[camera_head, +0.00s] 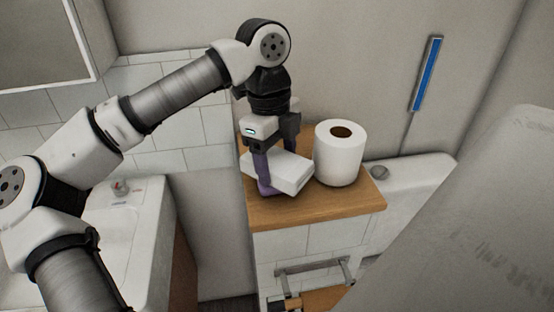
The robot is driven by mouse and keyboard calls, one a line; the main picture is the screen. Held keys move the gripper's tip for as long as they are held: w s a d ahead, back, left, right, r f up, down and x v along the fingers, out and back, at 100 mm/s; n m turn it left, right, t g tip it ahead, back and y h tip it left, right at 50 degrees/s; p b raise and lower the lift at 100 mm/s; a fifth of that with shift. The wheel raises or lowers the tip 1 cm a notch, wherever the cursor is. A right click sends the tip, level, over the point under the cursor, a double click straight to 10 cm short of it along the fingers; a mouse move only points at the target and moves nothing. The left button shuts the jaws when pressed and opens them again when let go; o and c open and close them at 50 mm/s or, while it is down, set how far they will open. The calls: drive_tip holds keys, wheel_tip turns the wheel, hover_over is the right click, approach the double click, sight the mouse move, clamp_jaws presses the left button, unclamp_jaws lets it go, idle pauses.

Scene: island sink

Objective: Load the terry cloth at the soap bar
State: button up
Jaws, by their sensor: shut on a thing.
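My gripper (276,168) points down over the wooden top of a tiled ledge and is shut on a white, folded, block-like thing (289,178), which I take for the terry cloth. The cloth is slightly tilted and close above or on the wood; I cannot tell which. One finger shows in front of it on the left; the other is mostly hidden behind it. A purple patch (268,191) shows low beside the cloth, at the finger's lower end; I cannot tell whether it is fingertip or soap. No soap bar can be made out clearly.
A toilet paper roll (338,154) stands upright on the wooden top (335,199), close right of the cloth. A white sink (112,225) is at the left. A metal holder (315,268) is on the ledge's front. The wood's front right is bare.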

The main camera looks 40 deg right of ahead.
sight(281, 160)
drive_tip(key=shift+r+p, duration=1.6)
drive_tip(key=shift+r, duration=1.1)
drive_tip(key=shift+s+f, duration=0.1)
